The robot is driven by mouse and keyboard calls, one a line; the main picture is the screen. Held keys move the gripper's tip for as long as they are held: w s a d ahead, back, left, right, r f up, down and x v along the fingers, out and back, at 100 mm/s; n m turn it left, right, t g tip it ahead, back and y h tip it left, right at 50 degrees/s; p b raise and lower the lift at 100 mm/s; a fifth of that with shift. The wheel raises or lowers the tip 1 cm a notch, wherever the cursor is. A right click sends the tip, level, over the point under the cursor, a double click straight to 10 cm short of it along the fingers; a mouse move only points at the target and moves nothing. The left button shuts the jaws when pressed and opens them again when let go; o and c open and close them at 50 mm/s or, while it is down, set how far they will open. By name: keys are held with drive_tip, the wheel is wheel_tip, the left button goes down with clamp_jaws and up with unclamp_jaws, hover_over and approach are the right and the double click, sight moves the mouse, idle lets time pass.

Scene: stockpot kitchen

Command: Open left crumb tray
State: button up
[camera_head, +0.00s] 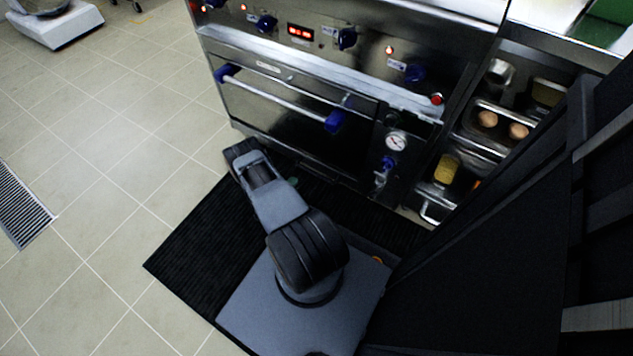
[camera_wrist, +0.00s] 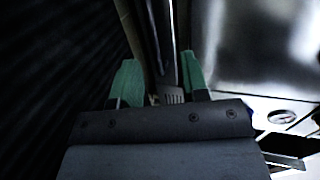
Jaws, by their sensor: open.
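The stainless oven range (camera_head: 300,115) stands at the top middle of the head view, with its door closed. I cannot clearly pick out the left crumb tray; a low strip (camera_head: 262,137) runs along the oven's base, below the door. My gripper (camera_wrist: 161,78) is open in the wrist view, its green fingertips on either side of a narrow upright metal edge (camera_wrist: 166,45). I cannot tell whether the fingers touch that edge. In the head view my arm is folded low in front of the oven and mostly hides the gripper.
A blue-ended door handle (camera_head: 280,97) sticks out from the oven front. A gauge and valve (camera_head: 395,142) sit to its right, beside shelves with food pans (camera_head: 485,130). A black mat (camera_head: 190,245) lies under me.

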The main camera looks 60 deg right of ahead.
sight(317, 174)
drive_tip(key=s+f+m+g+b, duration=0.1)
drive_tip(key=s+f, duration=0.2)
drive_tip(key=s, duration=0.1)
drive_tip(key=shift+h, duration=0.4)
drive_tip(key=shift+w+b+x, duration=0.1)
drive_tip(key=shift+b+x, duration=1.2)
drive_tip(key=shift+x, duration=2.05)
drive_tip(key=shift+w+b+x, duration=0.15)
drive_tip(key=shift+b+x, duration=1.1)
drive_tip(key=shift+x, duration=2.1)
drive_tip(key=shift+r, duration=0.1)
clamp_jaws()
